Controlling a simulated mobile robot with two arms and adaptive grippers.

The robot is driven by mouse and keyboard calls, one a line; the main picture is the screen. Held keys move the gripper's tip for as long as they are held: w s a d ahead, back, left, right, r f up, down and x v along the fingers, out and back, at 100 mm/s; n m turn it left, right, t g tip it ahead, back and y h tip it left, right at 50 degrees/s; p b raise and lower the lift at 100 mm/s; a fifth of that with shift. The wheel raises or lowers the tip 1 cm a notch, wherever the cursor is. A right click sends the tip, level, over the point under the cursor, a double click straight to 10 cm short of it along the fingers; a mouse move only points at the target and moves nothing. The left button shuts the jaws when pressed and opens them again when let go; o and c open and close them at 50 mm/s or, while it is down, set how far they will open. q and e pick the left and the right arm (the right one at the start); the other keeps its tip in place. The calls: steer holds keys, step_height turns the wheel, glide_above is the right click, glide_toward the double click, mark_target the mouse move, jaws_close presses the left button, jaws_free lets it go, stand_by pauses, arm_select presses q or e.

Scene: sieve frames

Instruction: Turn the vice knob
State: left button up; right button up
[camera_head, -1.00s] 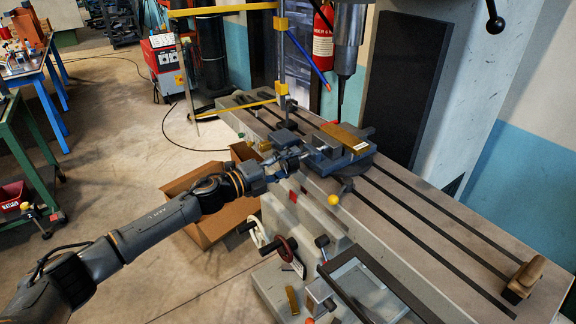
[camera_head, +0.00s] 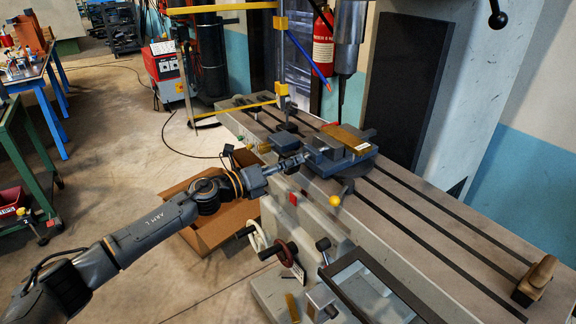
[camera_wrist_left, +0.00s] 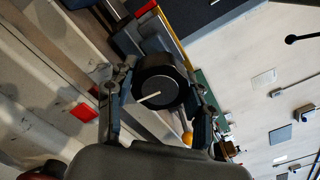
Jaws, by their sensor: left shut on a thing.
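The blue-grey vice (camera_head: 322,157) sits on the slotted machine table, with a brass-coloured block (camera_head: 343,136) on top between its jaws. My left gripper (camera_head: 297,162) reaches the vice's left end from the left. In the left wrist view, the dark round vice knob (camera_wrist_left: 160,84) with a pale line on its face lies between the two fingers of my left gripper (camera_wrist_left: 160,95), which is shut on it. The knob is mostly hidden by the gripper in the head view. My right gripper is in neither view.
The slotted machine table (camera_head: 432,212) has a wooden-handled brush (camera_head: 535,278) at its right end. A yellow ball knob (camera_head: 335,200) stands out below the vice. A cardboard box (camera_head: 212,232) is on the floor beneath my left arm. A drill spindle (camera_head: 347,55) hangs above the vice.

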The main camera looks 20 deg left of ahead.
arm_select(q)
steer(key=shift+f, duration=0.15)
stand_by(0.3)
steer(key=o, duration=1.2)
steer(key=shift+c, duration=0.2)
steer(key=shift+s, duration=0.1)
steer(key=v, duration=1.2)
